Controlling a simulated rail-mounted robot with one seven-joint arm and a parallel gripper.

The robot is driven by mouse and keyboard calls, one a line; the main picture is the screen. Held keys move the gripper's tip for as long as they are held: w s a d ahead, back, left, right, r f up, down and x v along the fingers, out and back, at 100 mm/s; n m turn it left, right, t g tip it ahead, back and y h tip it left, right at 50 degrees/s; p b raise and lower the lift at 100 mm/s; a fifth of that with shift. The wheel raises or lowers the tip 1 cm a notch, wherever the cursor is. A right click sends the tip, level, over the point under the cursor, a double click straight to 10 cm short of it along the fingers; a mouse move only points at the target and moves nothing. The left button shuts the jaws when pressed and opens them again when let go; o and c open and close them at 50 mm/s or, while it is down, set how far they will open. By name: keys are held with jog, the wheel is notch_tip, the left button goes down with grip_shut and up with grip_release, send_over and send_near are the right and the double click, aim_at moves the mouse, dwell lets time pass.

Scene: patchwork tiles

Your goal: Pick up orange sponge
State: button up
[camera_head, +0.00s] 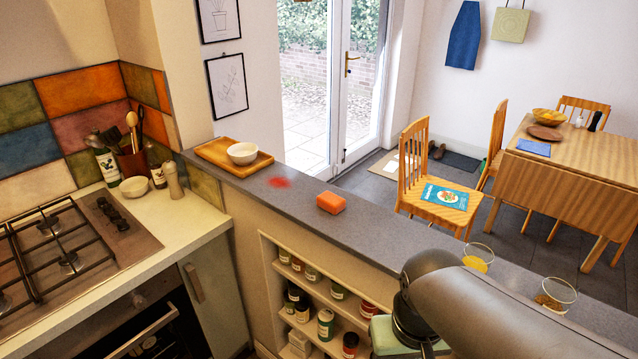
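The orange sponge (331,202) is a small block lying flat on the dark grey ledge (385,237) that tops the low wall, near the middle of the picture. Nothing touches it and it is in full view. My arm comes in from the lower right, and its dark wrist end (408,318) is bent downward in front of the ledge, to the right of and nearer than the sponge. It is clear of the sponge. The fingers of my gripper are hidden behind the wrist or below the picture, so I cannot see their opening.
A red stain (279,182) and a wooden tray (215,153) with a white bowl (242,153) are left of the sponge. Two glass jars (478,259) (554,296) stand right. Shelves (318,290) of jars sit below. A pale green object (384,335) shows beside my wrist.

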dwell(0.4)
jog(key=o, duration=1.3)
jog(key=shift+o, duration=0.2)
